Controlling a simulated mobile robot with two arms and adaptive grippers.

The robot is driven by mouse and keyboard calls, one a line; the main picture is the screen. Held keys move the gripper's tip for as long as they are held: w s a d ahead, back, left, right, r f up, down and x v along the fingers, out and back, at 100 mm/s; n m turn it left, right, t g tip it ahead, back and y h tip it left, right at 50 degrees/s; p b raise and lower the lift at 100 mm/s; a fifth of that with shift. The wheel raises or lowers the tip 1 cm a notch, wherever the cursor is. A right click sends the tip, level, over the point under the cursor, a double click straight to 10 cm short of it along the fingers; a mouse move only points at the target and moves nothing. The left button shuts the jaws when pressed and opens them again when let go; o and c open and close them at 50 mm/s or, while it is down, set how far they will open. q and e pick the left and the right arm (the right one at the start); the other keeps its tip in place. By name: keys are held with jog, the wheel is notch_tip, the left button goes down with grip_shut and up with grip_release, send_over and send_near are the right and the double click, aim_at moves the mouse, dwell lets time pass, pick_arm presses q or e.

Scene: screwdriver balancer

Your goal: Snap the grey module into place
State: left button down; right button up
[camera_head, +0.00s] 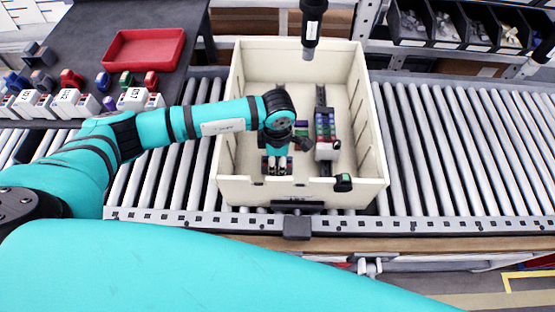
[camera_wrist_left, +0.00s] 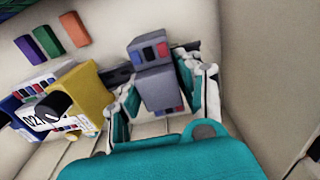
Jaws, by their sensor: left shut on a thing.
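The grey module (camera_wrist_left: 155,85), with small red, blue and dark patches on its ends, is between the fingers of my left gripper (camera_wrist_left: 163,100) in the left wrist view. The gripper is shut on it. In the head view my left gripper (camera_head: 277,166) is low inside the cream box (camera_head: 375,150), near its front wall. A dark rail (camera_wrist_left: 120,76) shows beside the module in the wrist view; whether they touch is unclear. A row of coloured modules (camera_head: 325,130) stands to the right of the gripper in the head view. My right gripper is not in view.
A yellow block (camera_wrist_left: 88,90) and a white module labelled 02 (camera_wrist_left: 38,118) are close to the left in the wrist view. A black screwdriver (camera_head: 312,22) hangs over the box's back wall. A red tray (camera_head: 145,48) and several modules are on the dark table at left.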

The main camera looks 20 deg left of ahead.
pick_arm(q)
jog(key=shift+f+b, duration=0.35)
dwell(0.7)
jog(key=shift+d, duration=0.2)
dwell(0.5)
jog(key=c, duration=1.3)
grip_release()
jog(key=shift+c, duration=0.2)
jog(key=o, duration=0.5)
jog(key=shift+s, duration=0.1)
jog(key=shift+o, duration=0.2)
jog(key=shift+a, duration=0.1)
notch_tip(320, 180, up, 8)
jog(key=shift+r, duration=0.1)
